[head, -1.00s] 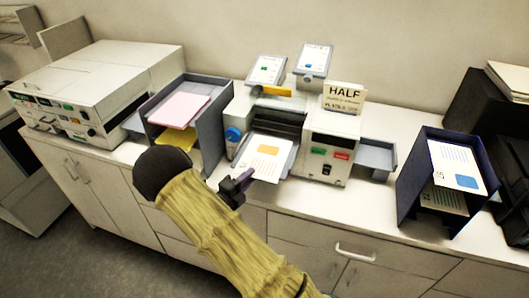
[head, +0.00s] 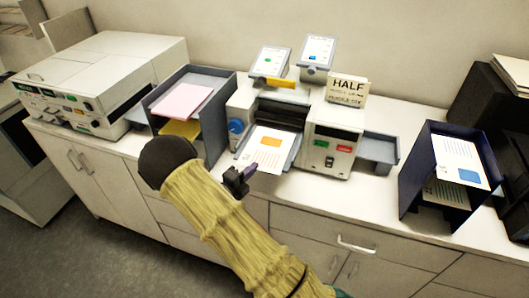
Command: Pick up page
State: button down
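A white page with an orange square and lines of print (head: 266,146) lies on the front tray of the printing machine. My gripper (head: 246,173) is at the page's lower left corner, with its dark and purple fingers close to the edge. I cannot tell whether the fingers touch the page or how far they are apart. Another white page with a blue square (head: 462,160) lies in the dark blue rack (head: 414,172) on the right. Pink sheets (head: 182,102) and a yellow sheet (head: 183,128) lie in the grey rack on the left.
The machine (head: 328,150) has green and red buttons, two tilted screens above and a "HALF" sign (head: 347,89). The grey rack (head: 216,120) stands close on its left. An empty grey tray (head: 380,148) is on its right. Bare counter (head: 330,196) lies in front.

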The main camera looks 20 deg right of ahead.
jog(key=shift+r, duration=0.1)
notch_tip(320, 180, up, 10)
jog(key=b, duration=0.3)
dwell(0.3)
jog(key=shift+w, duration=0.1)
dwell(0.5)
